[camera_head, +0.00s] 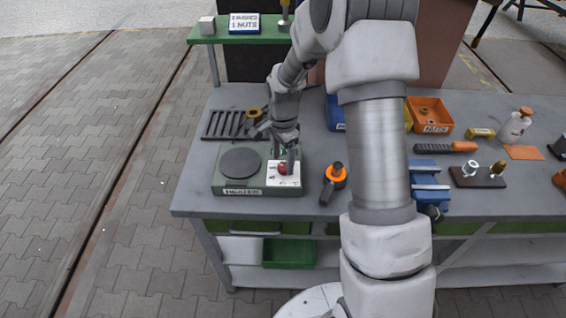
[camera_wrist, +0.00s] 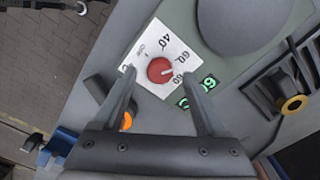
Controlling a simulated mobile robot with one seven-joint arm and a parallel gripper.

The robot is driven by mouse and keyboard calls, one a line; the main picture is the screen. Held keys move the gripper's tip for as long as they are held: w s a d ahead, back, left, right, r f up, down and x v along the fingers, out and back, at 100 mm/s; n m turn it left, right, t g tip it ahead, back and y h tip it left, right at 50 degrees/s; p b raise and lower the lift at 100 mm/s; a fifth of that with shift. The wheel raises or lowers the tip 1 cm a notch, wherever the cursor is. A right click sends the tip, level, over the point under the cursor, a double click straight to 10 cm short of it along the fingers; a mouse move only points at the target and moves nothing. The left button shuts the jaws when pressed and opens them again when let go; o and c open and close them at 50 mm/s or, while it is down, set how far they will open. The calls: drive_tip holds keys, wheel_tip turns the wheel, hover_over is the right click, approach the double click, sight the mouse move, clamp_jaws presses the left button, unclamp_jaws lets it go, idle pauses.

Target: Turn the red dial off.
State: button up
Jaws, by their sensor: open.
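The red dial (camera_head: 283,168) sits on a white square scale panel at the right of a green hot-plate unit (camera_head: 225,185) on the bench. In the wrist view the dial (camera_wrist: 158,71) has a pale pointer mark facing right, toward the 60 and 80 side of the printed scale. The mark at the panel's left edge is partly hidden by a finger. My gripper (camera_head: 286,152) is over the dial, and in the wrist view its open fingers (camera_wrist: 158,76) are on either side of it. I cannot tell whether they touch it.
A dark round plate (camera_head: 240,162) lies left of the dial. Small green lit displays (camera_wrist: 209,84) are beside the panel. An orange-and-black tool (camera_head: 334,182) stands right of the unit. A dark slotted rack (camera_head: 222,124) lies behind it. Blue fixtures (camera_head: 428,182) are further right.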

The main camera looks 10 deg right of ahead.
drive_tip(key=shift+f, duration=1.2)
clamp_jaws()
